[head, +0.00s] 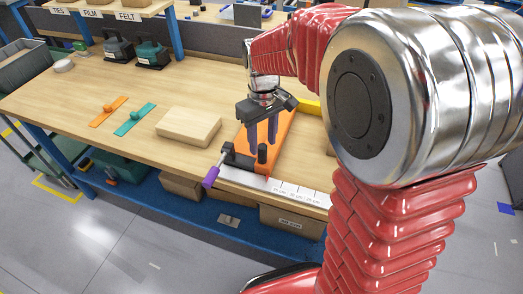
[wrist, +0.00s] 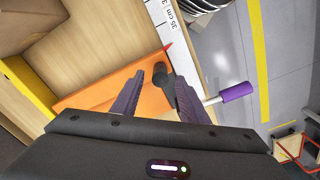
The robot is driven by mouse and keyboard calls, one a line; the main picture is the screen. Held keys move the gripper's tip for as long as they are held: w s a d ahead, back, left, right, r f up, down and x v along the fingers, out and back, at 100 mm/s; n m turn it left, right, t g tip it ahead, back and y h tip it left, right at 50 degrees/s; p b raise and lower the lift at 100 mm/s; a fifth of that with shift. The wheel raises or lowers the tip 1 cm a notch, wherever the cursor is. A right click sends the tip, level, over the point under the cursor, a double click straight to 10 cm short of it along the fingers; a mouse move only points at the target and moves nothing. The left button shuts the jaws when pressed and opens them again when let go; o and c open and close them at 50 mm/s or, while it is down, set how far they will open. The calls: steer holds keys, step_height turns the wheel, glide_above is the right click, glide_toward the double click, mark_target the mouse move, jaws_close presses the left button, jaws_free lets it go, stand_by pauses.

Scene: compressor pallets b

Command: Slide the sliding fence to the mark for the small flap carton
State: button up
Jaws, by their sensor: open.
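The sliding fence (head: 284,128) is an orange bar lying across the bench, with a black upright knob (head: 262,154) near its front end. A lever with a purple handle (head: 210,177) sticks out at the front. A white scale (head: 283,187) with cm labels runs along the bench's front edge; in the wrist view one label reads 35 cm (wrist: 166,14). A red pointer (wrist: 168,47) sits at the scale. My gripper (head: 263,143) is open above the fence, pointing down. In the wrist view the knob (wrist: 164,72) shows between its purple fingers (wrist: 158,78); contact cannot be told.
A flat tan carton (head: 188,128) lies left of the fence. Orange and teal strips with knobs (head: 134,117) lie further left. A yellow strip (head: 309,106) lies behind the fence. Labelled bins and dark tools (head: 150,52) stand at the back. Cartons sit below the bench.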

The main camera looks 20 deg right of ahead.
mark_target(263, 151)
steer(key=shift+f, duration=2.25)
steer(key=shift+c, duration=0.6)
jaws_close()
